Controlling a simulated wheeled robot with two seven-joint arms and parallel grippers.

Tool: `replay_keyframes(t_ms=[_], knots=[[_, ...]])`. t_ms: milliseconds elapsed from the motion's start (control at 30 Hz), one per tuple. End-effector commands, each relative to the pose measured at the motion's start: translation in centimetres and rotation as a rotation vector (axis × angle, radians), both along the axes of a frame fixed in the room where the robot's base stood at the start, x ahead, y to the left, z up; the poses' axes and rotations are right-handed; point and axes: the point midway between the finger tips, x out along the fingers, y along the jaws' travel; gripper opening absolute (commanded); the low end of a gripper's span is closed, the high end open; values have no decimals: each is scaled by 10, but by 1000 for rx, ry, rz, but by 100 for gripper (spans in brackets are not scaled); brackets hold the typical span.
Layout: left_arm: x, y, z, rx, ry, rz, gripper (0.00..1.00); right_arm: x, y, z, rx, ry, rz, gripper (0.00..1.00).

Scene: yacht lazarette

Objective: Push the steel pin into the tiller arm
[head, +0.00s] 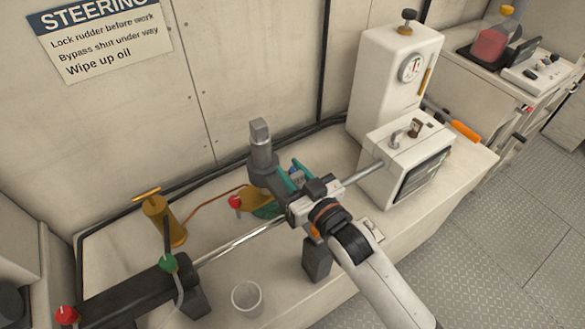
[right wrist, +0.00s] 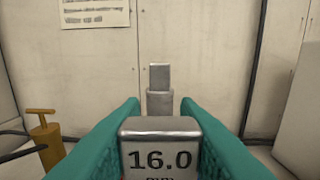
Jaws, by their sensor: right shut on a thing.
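My right gripper (head: 297,172) has teal fingers and is over the bench at the grey tiller arm (head: 264,177), which sits below an upright square-topped post (head: 260,140). In the right wrist view the fingers (right wrist: 160,115) are shut on a steel-grey block marked 16.0 (right wrist: 160,142), which looks like the head of the steel pin (right wrist: 160,125). The post stands straight beyond it (right wrist: 160,78). My gripper hides the pin's lower part and the hole in the arm, so I cannot tell how deep the pin is. My left gripper is not in view.
A steel rod (head: 240,241) runs from a dark cylinder (head: 130,296) past the tiller arm to a white box (head: 405,160). A brass pump (head: 162,220), a clear cup (head: 246,297) and a tall white cabinet (head: 392,80) stand on the bench. The wall is close behind.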

Motion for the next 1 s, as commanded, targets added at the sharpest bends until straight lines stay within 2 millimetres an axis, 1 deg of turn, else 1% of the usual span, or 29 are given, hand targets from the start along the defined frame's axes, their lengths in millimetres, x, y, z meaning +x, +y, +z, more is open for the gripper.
replay_keyframes(t_ms=[67, 400, 1000], knots=[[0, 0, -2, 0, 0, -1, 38, 0, 0, -2, 1, -2, 0, 3], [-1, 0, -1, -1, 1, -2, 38, 0, 0, -2, 1, -2, 0, 3], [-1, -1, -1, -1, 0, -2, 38, 0, 0, -7, 2, -2, 0, 3]])
